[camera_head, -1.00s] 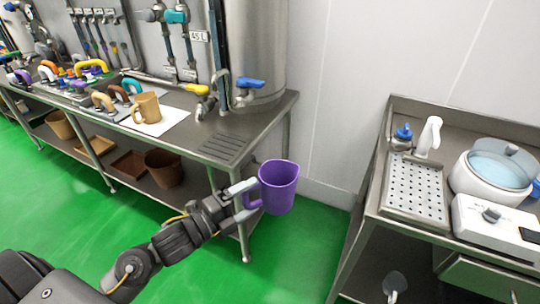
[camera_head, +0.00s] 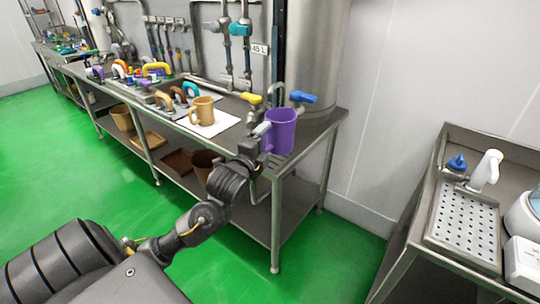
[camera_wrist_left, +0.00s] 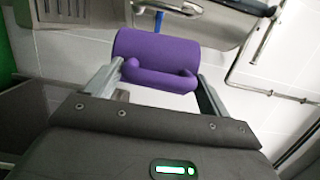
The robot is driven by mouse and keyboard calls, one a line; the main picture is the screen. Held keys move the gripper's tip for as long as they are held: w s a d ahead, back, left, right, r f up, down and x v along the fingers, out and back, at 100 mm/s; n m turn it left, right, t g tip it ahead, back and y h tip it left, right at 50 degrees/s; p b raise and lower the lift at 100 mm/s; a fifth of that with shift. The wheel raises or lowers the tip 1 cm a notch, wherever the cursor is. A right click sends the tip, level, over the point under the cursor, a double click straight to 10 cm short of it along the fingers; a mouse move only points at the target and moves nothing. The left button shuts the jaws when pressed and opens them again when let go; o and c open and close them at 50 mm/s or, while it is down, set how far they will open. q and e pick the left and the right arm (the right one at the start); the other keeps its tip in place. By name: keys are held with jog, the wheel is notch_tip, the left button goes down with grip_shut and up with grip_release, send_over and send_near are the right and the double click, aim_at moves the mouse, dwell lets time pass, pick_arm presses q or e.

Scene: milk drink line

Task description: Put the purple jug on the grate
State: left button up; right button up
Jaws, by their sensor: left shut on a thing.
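The purple jug (camera_head: 280,132) is held upright by my left gripper (camera_head: 262,131), which is shut on its handle side. In the left wrist view the jug (camera_wrist_left: 158,50) shows its handle between the fingers of the left gripper (camera_wrist_left: 157,82). In the head view the jug appears in front of the right end of the steel table. The slotted grate (camera_wrist_left: 62,9) shows at the top left of the left wrist view, apart from the jug. In the head view the jug and gripper hide most of the grate's area. My right gripper is not in view.
A tan mug (camera_head: 202,111) stands on a white sheet (camera_head: 222,124) left of the jug. A blue-handled tap (camera_head: 301,98) and a yellow-handled tap (camera_head: 251,98) are behind it. A separate stand at right carries a perforated tray (camera_head: 466,225).

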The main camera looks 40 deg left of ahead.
pick_arm(q)
jog(key=shift+a+r+y, duration=0.15)
jog(key=shift+a+y, duration=0.15)
jog(key=shift+a, duration=0.15)
jog(key=shift+w+a, duration=0.2)
jog(key=shift+a, duration=0.05)
jog(key=w+a+f+p, duration=0.2)
jog(key=w+a+f, duration=0.6)
jog(key=a+f, duration=0.1)
jog(key=shift+w+a+f, duration=0.2)
jog(key=shift+w+a, duration=0.05)
jog(key=shift+w, duration=0.15)
notch_tip(320, 180, down, 3)
jog(key=shift+w+a+r+p, duration=0.1)
jog(key=shift+w+a+p, duration=0.05)
jog(key=shift+p, duration=0.6)
jog(key=shift+f, duration=0.35)
jog(key=shift+f, duration=0.15)
